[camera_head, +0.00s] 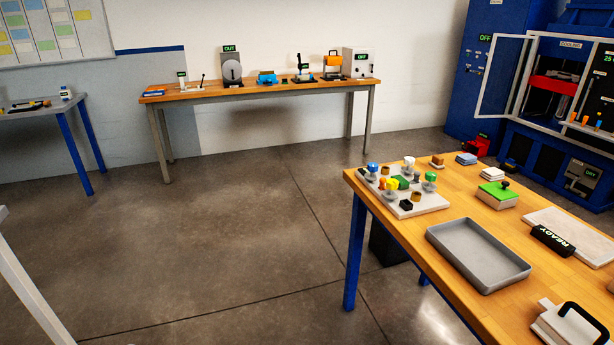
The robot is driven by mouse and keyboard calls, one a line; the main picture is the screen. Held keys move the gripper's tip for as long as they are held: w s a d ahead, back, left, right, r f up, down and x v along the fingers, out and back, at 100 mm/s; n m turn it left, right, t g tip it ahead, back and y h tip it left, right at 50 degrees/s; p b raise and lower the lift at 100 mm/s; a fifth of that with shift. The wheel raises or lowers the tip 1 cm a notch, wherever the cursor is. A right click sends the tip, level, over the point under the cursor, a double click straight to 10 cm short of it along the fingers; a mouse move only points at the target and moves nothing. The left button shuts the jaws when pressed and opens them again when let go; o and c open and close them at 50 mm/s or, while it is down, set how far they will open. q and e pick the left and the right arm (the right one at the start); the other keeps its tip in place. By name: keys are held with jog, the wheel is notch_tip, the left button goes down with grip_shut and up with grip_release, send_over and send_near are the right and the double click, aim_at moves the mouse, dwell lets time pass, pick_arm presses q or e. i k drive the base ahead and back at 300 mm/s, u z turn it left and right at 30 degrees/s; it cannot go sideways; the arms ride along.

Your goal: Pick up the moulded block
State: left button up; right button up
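No gripper of mine is in view. I cannot tell for certain which thing is the moulded block. Several small block-like things lie on the wooden workbench (400,239) at the right. A small brown-orange block (437,161) is at the back edge. Nothing holds any of them.
A white board with coloured knobs (428,204), an empty grey tray (478,256) and a white slab with a black READY display (553,241) are on the workbench. A blue press marked COOLING (560,105) stands behind. A long bench (270,90) lines the wall.

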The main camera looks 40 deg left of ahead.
aim_at(404, 184)
jog(key=u, duration=1.8)
jog(key=i, duration=3.1)
jog(key=z, duration=2.8)
